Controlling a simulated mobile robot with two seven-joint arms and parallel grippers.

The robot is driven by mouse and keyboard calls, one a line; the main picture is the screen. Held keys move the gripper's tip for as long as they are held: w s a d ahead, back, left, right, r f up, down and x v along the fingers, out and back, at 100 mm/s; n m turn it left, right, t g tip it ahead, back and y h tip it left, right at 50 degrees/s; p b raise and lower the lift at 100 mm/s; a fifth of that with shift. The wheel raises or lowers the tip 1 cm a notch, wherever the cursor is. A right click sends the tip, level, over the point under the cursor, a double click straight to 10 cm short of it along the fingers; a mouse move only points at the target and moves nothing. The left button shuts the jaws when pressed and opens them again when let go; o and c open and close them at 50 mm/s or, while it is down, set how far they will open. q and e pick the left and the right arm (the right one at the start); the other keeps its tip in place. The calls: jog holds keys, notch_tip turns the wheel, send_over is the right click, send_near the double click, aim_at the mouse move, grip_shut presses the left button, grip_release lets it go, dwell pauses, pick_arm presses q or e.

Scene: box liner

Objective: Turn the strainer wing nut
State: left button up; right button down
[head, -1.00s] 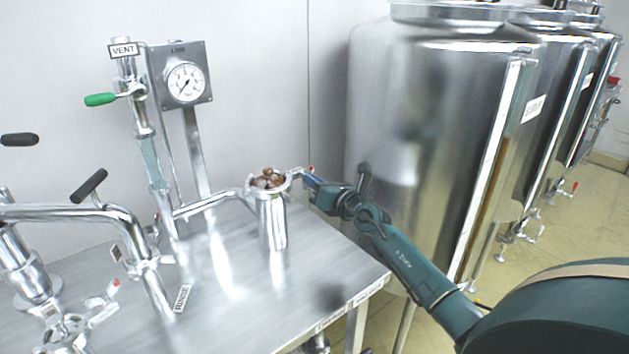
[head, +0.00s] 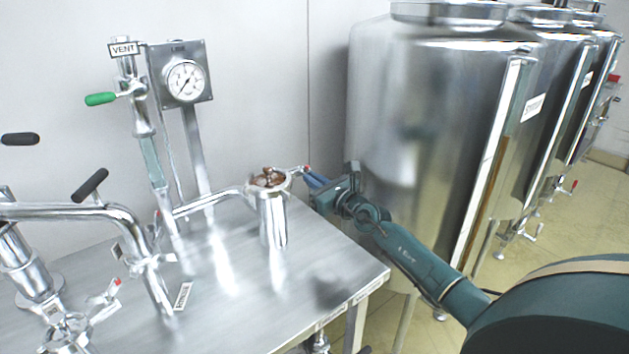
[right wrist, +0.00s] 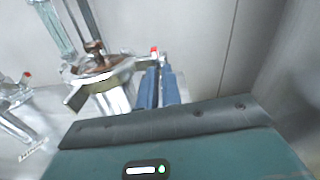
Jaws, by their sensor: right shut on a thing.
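The strainer (head: 271,220) is an upright steel cylinder on the bench, with a brown, copper-coloured top. A clamp with a red-tipped wing nut (head: 305,169) sits at the right of its rim. In the right wrist view the wing nut's red tip (right wrist: 154,51) shows just beyond my blue fingers, and the strainer's clamp ring (right wrist: 100,78) is to their left. My right gripper (head: 310,178) is at the wing nut from the right, shut on it; its fingers (right wrist: 160,75) partly hide the nut. My left gripper is not in view.
The steel bench (head: 225,270) carries pipework with black handles (head: 90,186) and another red-tipped clamp (head: 115,284) at left. A gauge (head: 185,81) and a green-handled vent valve (head: 101,99) stand behind. A large tank (head: 430,130) stands close to my right arm.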

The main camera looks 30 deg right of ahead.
jog(key=c, duration=1.6)
grip_release()
jog(key=s, duration=0.8)
jog(key=s+d+p, duration=0.1)
jog(key=s, duration=0.4)
